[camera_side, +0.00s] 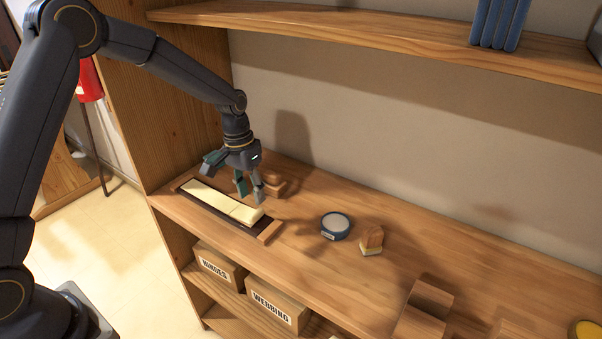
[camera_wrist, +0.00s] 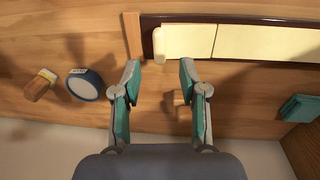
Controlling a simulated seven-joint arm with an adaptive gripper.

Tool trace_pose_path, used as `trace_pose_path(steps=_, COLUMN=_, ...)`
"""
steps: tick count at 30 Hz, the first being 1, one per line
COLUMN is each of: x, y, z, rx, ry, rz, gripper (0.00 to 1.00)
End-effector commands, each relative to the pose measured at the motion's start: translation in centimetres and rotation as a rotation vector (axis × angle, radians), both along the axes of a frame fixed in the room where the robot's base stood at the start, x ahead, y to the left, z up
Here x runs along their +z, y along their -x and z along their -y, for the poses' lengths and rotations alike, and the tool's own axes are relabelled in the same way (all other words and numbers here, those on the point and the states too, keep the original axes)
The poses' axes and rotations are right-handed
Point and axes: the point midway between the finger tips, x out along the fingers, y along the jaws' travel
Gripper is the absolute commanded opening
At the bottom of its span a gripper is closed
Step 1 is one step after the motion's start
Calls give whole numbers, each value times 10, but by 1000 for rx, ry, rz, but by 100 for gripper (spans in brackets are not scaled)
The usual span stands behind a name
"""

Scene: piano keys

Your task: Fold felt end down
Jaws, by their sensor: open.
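A pale cream strip (camera_side: 208,195) lies in a dark shallow tray on the shelf board; the wrist view shows it as cream pieces (camera_wrist: 245,42) with a seam. Its end nearer the middle of the shelf (camera_side: 250,215) is a paler rounded piece (camera_wrist: 173,44), which looks slightly raised. I cannot tell which part is the felt. My gripper (camera_side: 251,197) points down just behind that end. In the wrist view my gripper (camera_wrist: 159,66) is open and empty, its fingertips just short of the tray's edge and apart from the strip.
A wooden bar (camera_side: 270,231) closes the tray's end. A small wooden block (camera_side: 273,186) stands behind my gripper. A round blue-rimmed tin (camera_side: 335,226) and a wood-backed brush-like block (camera_side: 371,240) lie to the right. A folded teal thing (camera_wrist: 300,108) lies near the side wall. An upper shelf (camera_side: 400,35) hangs above.

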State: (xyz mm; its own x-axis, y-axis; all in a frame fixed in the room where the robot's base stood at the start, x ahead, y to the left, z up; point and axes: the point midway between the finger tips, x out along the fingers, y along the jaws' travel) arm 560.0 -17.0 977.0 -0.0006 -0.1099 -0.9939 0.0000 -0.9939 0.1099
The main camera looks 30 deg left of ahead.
Motion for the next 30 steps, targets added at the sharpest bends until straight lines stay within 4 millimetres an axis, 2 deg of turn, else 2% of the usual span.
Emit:
trace_pose_path(steps=3, x=-24, y=1, z=3, rx=0, ry=0, rz=-3, gripper=43)
trace_pose_path(steps=9, x=-49, y=0, z=6, rx=0, ry=0, rz=-1, gripper=43)
trace_pose_path(steps=20, x=-55, y=0, z=6, rx=0, ry=0, rz=1, gripper=43)
trace_pose_path(steps=30, x=-54, y=0, z=6, rx=0, ry=0, rz=1, gripper=9)
